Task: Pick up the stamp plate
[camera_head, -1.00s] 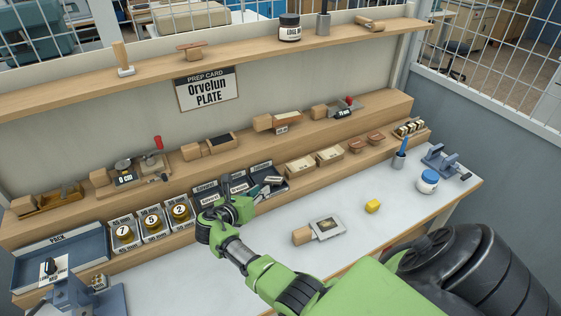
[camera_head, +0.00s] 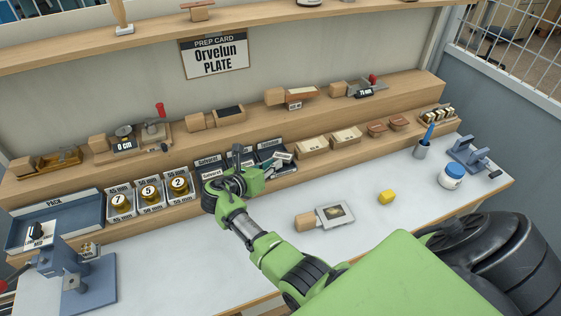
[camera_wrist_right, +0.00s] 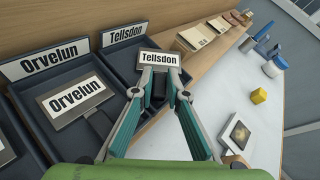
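The plate marked Tellsdon (camera_wrist_right: 158,63) is between the fingertips of my right gripper (camera_wrist_right: 159,78), which close in on its dark handle part. It overlaps the front right side of the Tellsdon tray; its height is hard to tell. In the head view my right gripper (camera_head: 262,170) reaches over the dark trays, with the plate (camera_head: 283,157) at its tips. Another plate, marked Orvelun (camera_wrist_right: 76,99), lies in the Orvelun tray to the left, away from the fingers. The prep card (camera_head: 215,58) reads Orvelun PLATE. My left gripper is out of view.
A wooden-handled metal tool (camera_head: 335,214), a yellow block (camera_head: 387,197) and a white jar with a blue lid (camera_head: 452,175) stand on the white bench. A blue press (camera_head: 80,278) stands front left. The wooden step backs the trays.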

